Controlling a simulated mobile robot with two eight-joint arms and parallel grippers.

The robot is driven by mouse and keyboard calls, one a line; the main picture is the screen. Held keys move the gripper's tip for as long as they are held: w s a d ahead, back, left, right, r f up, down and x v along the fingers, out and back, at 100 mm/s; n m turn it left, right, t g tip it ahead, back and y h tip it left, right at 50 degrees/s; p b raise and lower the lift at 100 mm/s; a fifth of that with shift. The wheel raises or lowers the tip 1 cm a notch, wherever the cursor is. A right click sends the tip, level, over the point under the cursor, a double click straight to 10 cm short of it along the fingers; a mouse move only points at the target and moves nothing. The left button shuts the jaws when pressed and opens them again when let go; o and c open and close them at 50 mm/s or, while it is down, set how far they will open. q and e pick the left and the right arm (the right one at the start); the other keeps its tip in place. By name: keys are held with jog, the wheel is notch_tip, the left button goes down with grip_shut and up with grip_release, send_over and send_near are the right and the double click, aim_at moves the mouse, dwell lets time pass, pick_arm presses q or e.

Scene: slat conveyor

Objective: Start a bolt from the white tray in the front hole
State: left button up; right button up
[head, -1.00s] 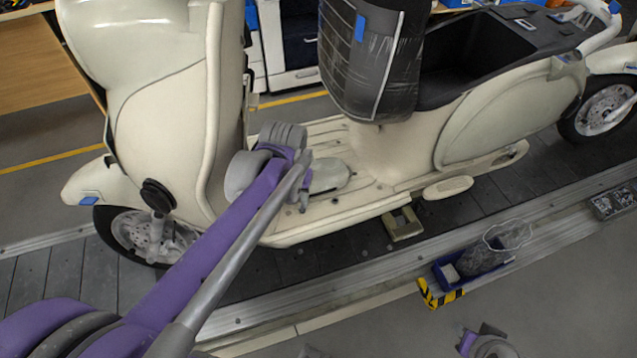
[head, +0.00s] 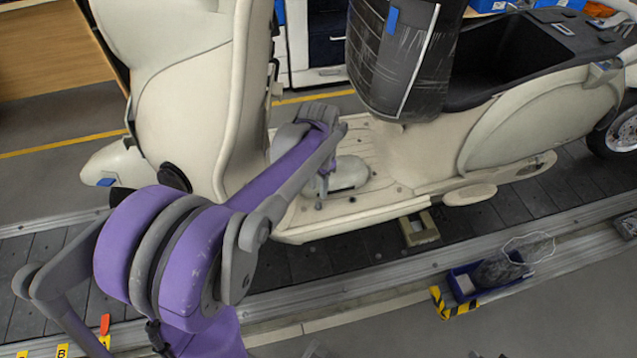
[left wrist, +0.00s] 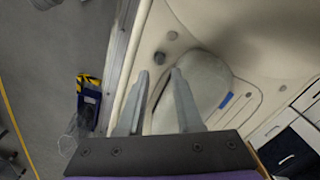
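The cream scooter's floorboard (head: 374,198) has several small dark round marks, too small to tell holes from bolts. My left gripper (head: 320,190) is over the floorboard beside a pale rounded piece (head: 352,172). In the left wrist view the left gripper (left wrist: 160,74) has its two fingers apart, with nothing visible between the tips. The right gripper is not visible.
The blue bin (head: 490,280) with a clear bag stands at the conveyor's near edge by a yellow-black striped corner (head: 440,302). The scooter's front shield (head: 205,110) rises left of the gripper, and the wrapped dark seat (head: 395,60) overhangs at the right.

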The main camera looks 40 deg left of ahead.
aim_at(318, 202)
pick_arm(q)
jog(key=m, duration=0.1)
jog(key=f+m, duration=0.1)
jog(key=m, duration=0.1)
jog(key=shift+f+m+b, duration=0.25)
jog(key=shift+m+b, duration=0.05)
jog(key=shift+b, duration=0.05)
jog(key=n, duration=0.4)
jog(key=shift+n, duration=0.3)
jog(key=n, duration=0.4)
jog(key=shift+b, duration=0.3)
jog(key=shift+f+n, duration=0.3)
jog(key=shift+n, duration=0.5)
jog(key=shift+f+b, duration=1.4)
jog(key=shift+f, duration=0.3)
grip_shut()
jog(key=shift+m, duration=1.5)
